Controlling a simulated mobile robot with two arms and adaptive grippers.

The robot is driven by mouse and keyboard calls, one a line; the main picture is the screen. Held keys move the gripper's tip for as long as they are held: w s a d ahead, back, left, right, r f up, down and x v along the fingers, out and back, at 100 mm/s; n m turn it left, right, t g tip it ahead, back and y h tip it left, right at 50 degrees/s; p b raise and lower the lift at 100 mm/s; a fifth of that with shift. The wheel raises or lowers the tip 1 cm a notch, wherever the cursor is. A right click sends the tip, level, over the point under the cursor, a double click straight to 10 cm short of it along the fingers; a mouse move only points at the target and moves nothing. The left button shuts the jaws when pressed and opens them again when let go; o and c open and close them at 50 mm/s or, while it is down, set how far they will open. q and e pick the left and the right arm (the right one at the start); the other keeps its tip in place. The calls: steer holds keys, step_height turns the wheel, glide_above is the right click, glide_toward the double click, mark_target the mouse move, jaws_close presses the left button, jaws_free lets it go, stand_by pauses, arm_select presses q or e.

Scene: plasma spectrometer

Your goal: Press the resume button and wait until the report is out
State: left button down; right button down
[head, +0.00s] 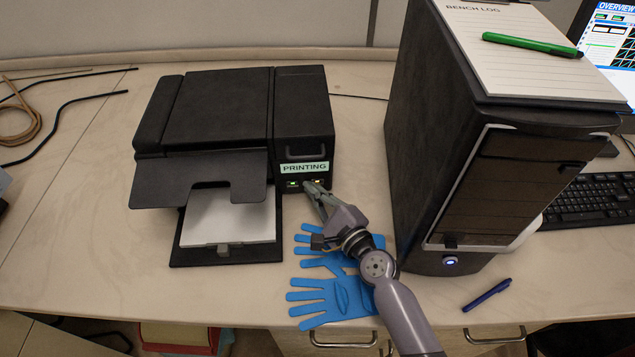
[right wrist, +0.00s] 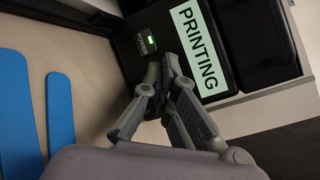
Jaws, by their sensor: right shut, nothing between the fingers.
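The black printer (head: 215,105) stands on the bench. Its label (head: 305,168) reads PRINTING, and this label also shows in the right wrist view (right wrist: 198,48). In the right wrist view the green light (right wrist: 152,39) is beside the word POWER. My right gripper (head: 311,188) is shut and empty, with its fingertips at this panel, right of the green light. The fingertips (right wrist: 163,68) hide the button area, so contact cannot be told. My left gripper is not in view.
White paper (head: 230,214) lies in the printer's front tray (head: 195,257). Blue gloves (head: 322,298) lie under my right arm. A black computer tower (head: 430,150) stands close on the right, with a blue pen (head: 487,295) before it. Cables (head: 60,115) lie at far left.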

stand_by(0.4)
steer(key=shift+s, duration=0.8)
